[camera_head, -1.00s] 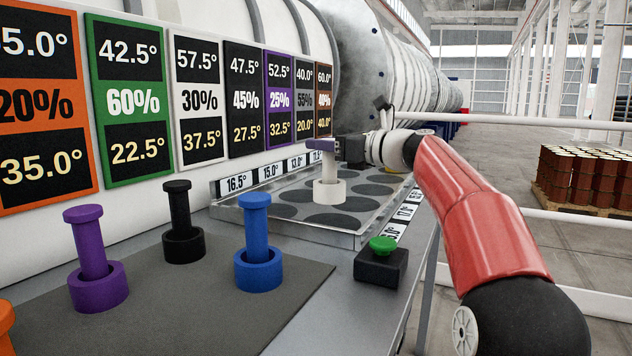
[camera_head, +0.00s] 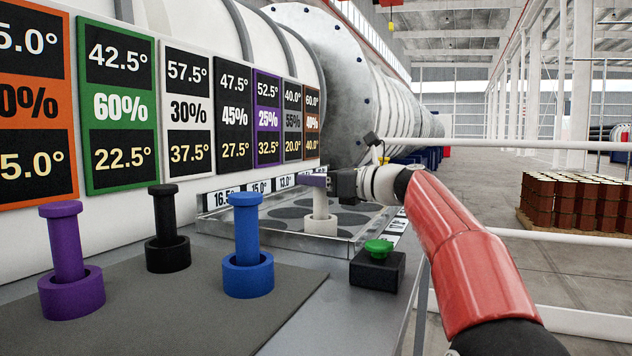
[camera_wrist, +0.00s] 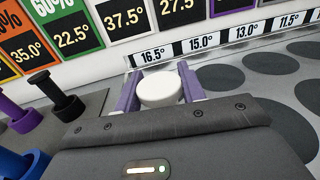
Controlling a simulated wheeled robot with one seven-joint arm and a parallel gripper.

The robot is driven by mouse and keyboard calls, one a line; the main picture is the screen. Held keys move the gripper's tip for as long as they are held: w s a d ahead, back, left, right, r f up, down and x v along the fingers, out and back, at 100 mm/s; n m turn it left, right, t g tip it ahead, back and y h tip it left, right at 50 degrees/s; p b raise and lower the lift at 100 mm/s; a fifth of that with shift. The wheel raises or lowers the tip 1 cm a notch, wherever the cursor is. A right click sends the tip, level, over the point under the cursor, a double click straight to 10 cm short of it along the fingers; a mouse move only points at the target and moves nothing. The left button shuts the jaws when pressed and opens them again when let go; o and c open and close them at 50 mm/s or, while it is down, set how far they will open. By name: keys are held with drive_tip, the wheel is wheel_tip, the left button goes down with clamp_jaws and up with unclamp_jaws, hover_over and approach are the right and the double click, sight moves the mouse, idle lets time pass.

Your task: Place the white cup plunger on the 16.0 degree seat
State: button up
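The white cup plunger (camera_head: 320,224) is upright over the metal tray (camera_head: 345,248) with dark round seats. My gripper (camera_head: 313,181) has its purple fingers on both sides of the plunger's top. In the wrist view, my gripper (camera_wrist: 160,92) shows its fingers against the round white cap (camera_wrist: 160,89). The head view does not show clearly whether the white base touches the tray. The nearest back label in the wrist view reads 16.5° (camera_wrist: 153,55), with 15.0°, 13.0° and 11.5° to its right. I cannot read a 16.0° label.
Purple (camera_head: 70,262), black (camera_head: 166,230) and blue (camera_head: 247,248) plungers stand on a dark mat (camera_head: 200,318) at the front left. A black box with a green button (camera_head: 378,262) sits by the tray's near corner. Large setting panels (camera_head: 120,105) line the back.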

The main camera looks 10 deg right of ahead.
drive_tip(key=o, duration=0.5)
drive_tip(key=shift+c, duration=0.2)
drive_tip(key=shift+s+d+r, duration=0.1)
drive_tip(key=v, duration=1.1)
drive_tip(key=shift+s+d, duration=0.2)
drive_tip(key=shift+s, duration=0.15)
